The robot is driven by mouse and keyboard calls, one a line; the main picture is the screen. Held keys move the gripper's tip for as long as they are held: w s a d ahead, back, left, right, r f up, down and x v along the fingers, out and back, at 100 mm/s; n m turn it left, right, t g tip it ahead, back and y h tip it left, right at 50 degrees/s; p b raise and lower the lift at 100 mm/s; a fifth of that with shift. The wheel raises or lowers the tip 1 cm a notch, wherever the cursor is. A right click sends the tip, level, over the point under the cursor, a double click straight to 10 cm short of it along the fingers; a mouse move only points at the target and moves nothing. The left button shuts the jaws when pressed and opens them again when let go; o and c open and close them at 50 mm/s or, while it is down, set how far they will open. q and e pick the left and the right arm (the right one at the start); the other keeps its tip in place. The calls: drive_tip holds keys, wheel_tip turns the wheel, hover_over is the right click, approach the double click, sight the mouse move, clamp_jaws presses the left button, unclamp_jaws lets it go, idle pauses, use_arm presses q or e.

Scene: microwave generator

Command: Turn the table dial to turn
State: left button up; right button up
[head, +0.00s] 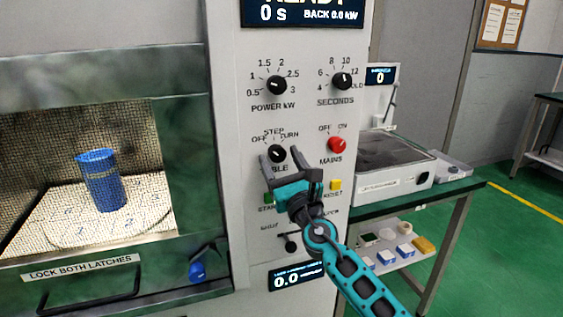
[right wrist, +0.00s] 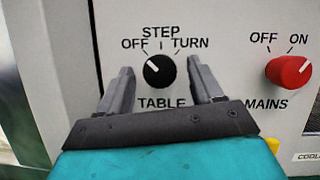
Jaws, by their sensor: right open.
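The table dial (head: 277,153) is a round black knob on the grey front panel, with OFF, STEP and TURN marked above it. In the right wrist view the table dial (right wrist: 159,71) has its white mark pointing up and left, toward OFF. My right gripper (head: 286,160) is in front of the dial, its fingers pointing at the panel. In the right wrist view the open fingers of my right gripper (right wrist: 160,78) stand left and right of the dial, with gaps on both sides. I cannot tell whether the fingertips touch the panel. My left gripper is not in view.
The red mains knob (head: 337,145) is close on the right. The power dial (head: 277,85) and seconds dial (head: 342,81) are above. A yellow button (head: 335,185) is below right. A blue cup (head: 103,181) stands behind the mesh window at left.

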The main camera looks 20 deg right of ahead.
drive_tip(key=c, duration=1.1)
